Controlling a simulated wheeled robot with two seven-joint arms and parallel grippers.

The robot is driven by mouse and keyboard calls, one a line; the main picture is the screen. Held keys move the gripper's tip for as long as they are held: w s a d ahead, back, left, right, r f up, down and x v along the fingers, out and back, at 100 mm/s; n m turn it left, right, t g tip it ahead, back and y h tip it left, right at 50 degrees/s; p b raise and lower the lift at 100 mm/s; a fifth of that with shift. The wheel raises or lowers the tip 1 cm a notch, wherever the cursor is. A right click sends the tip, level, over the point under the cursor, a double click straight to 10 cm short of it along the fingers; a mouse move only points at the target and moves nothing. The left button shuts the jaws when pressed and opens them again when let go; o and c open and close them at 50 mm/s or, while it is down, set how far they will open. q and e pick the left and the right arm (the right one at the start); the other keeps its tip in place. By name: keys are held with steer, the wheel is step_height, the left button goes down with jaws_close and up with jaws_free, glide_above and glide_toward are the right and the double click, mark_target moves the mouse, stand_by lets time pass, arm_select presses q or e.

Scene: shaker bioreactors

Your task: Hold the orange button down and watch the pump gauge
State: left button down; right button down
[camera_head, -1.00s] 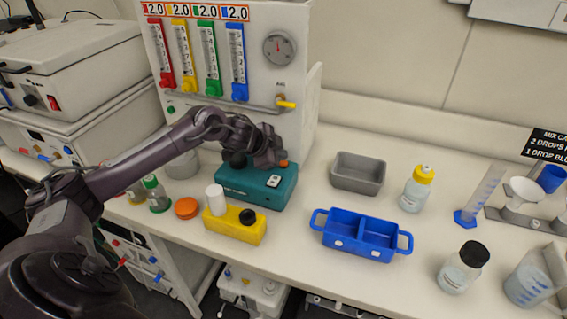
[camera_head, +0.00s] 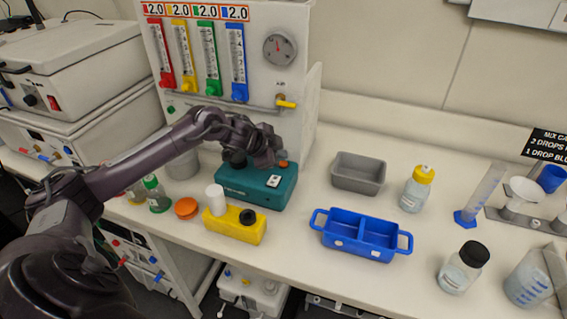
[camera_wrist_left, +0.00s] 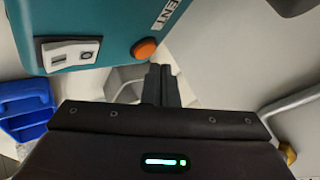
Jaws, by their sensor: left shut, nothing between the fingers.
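The orange button (camera_head: 283,163) is on the teal pump box (camera_head: 262,192), at its back right end. In the left wrist view the button (camera_wrist_left: 145,48) is a round orange cap at the box's edge. My left gripper (camera_head: 273,160) is shut and empty, just beside the button. In the left wrist view its fingertips (camera_wrist_left: 160,70) are close to the button; I cannot tell whether they touch it. A round gauge (camera_head: 279,48) is on the white panel behind; its needle is too small to read. My right gripper is not in view.
A yellow block (camera_head: 232,230) with a white cylinder and a black knob stands in front of the box. A blue two-part tray (camera_head: 357,236) and a grey bin (camera_head: 358,174) are to the right. The panel's yellow valve handle (camera_head: 286,104) is above and behind the gripper.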

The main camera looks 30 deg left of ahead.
arm_select(q)
steer(key=shift+f, duration=0.4)
steer(key=shift+f+b, duration=0.3)
steer(key=shift+f, duration=0.2)
stand_by(1.5)
steer(key=shift+r+p, duration=0.9)
steer(key=shift+p, duration=0.05)
steer(key=shift+r, duration=0.1)
step_height(320, 180, up, 5)
steer(key=p, duration=0.5)
